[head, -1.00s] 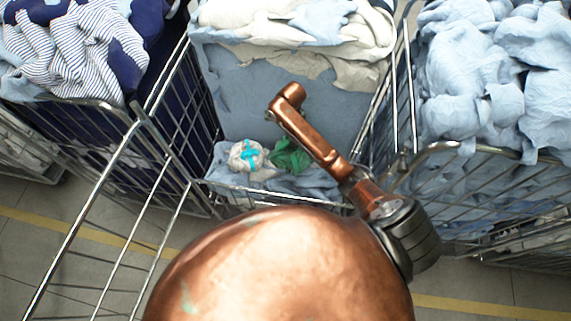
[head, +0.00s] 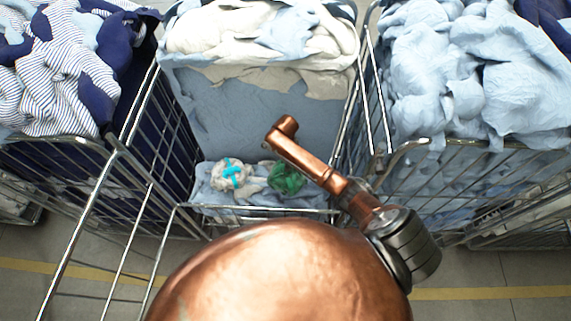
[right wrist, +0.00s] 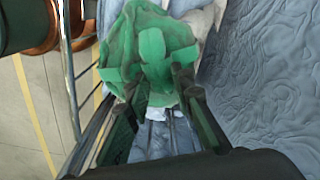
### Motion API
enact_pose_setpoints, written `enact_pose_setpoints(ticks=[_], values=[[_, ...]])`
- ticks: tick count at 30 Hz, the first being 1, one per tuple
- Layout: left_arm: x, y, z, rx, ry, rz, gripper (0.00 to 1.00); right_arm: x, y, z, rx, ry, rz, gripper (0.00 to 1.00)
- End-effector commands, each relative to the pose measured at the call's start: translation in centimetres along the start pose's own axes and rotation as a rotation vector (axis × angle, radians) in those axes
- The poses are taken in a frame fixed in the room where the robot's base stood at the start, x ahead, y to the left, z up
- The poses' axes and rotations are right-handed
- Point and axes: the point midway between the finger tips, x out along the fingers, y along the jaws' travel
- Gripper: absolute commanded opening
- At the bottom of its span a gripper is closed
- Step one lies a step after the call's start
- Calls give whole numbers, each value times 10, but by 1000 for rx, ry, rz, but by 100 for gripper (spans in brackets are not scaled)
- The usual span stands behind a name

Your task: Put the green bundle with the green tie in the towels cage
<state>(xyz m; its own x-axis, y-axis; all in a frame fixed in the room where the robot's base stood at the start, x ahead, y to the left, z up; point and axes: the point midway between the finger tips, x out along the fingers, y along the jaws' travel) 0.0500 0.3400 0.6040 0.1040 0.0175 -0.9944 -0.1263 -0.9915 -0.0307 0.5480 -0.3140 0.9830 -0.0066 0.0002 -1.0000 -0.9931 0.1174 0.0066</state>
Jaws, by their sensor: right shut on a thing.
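The green bundle (head: 287,178) with its green tie lies beside a white bundle with a turquoise tie (head: 230,173) at the near end of the middle cage. In the right wrist view, my right gripper (right wrist: 150,82) is shut on the green bundle (right wrist: 145,48), with dark fingers on either side of it. In the head view my copper arm hides much of this gripper. Pale blue cloth shows below the bundle. No label shows which cage is the towels cage. My left gripper is not in view.
The middle wire cage (head: 265,209) holds blue and cream cloth. A left cage (head: 60,150) holds striped and navy cloth; a right cage (head: 480,147) is heaped with light blue cloth. Wire rims stand close around my arm. Grey floor shows in front.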

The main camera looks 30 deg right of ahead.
Motion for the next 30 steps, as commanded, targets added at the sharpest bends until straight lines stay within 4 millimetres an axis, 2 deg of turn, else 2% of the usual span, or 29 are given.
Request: enact_pose_setpoints(ticks=[4,15,16,23,30], values=[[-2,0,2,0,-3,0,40,9,-2,0,-1,0,-4,0],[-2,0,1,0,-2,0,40,13,-2,0,0,0,-4,0],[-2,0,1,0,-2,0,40,13,-1,0,0,0,-2,24],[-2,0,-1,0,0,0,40,13,-1,0,0,0,-2,39],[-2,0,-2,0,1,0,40,13,-1,0,0,0,-2,39]])
